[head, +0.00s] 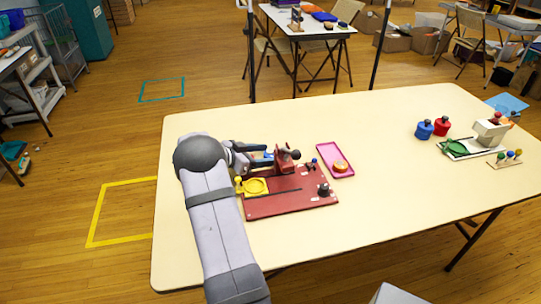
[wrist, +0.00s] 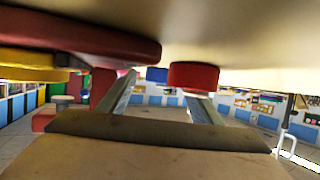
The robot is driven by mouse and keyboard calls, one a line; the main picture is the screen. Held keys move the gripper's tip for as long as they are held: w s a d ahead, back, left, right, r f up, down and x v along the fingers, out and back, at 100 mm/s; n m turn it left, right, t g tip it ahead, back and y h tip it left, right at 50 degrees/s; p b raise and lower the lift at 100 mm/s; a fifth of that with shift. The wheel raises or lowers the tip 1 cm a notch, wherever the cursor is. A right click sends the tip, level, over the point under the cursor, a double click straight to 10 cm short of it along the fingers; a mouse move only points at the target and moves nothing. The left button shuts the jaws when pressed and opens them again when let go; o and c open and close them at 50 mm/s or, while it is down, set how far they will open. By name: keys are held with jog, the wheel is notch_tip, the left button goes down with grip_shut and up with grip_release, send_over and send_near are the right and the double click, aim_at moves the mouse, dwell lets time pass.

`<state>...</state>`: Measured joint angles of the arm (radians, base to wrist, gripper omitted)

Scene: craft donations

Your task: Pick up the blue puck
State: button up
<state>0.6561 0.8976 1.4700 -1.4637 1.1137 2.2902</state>
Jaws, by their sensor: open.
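A small blue shape, apparently the blue puck (head: 268,155), shows at the tips of my gripper (head: 262,160) in the head view, largely hidden by the fingers. In the wrist view, which is upside down, a blue piece (wrist: 157,75) lies beyond the gap between my two spread fingers (wrist: 165,95). A red round piece (wrist: 193,76) lies close to the right fingertip there; I cannot tell whether they touch. My gripper is open, low over the table, with nothing visibly held between the fingers.
A red board (head: 290,205) with a yellow ring holder (head: 255,186) and a red upright part (head: 284,158) is close to my gripper. A pink tray (head: 322,150) holds an orange round piece (head: 341,166). Blue (head: 424,131) and red (head: 442,127) jars stand far right. The table's middle is clear.

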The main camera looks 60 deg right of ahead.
aim_at(266, 156)
jog(key=c, duration=1.2)
jog(key=shift+o, duration=0.2)
notch_tip(266, 156, up, 10)
jog(key=w+a+n+t+p, duration=0.2)
jog(key=w+a+p, duration=0.2)
jog(key=w+a, duration=0.35)
jog(key=s+a, duration=0.1)
jog(key=s+a+f+m+g, duration=0.1)
jog(key=s, duration=0.1)
jog(key=s+a+m+g, duration=0.1)
jog(key=shift+s+a+f, duration=0.25)
jog(key=shift+a+f, duration=0.15)
jog(key=s+a+m+g+y, duration=0.1)
jog(key=s, duration=0.1)
jog(key=s+a+m+g+y, duration=0.1)
jog(key=s, duration=0.1)
jog(key=s+a+m+g, duration=0.1)
jog(key=s+m, duration=0.1)
jog(key=shift+a+r+g+y, duration=0.2)
jog(key=shift+r+g+y, duration=0.05)
jog(key=shift+g+y, duration=0.15)
jog(key=shift+s+r+m+g, duration=0.15)
jog(key=shift+m+g, duration=0.15)
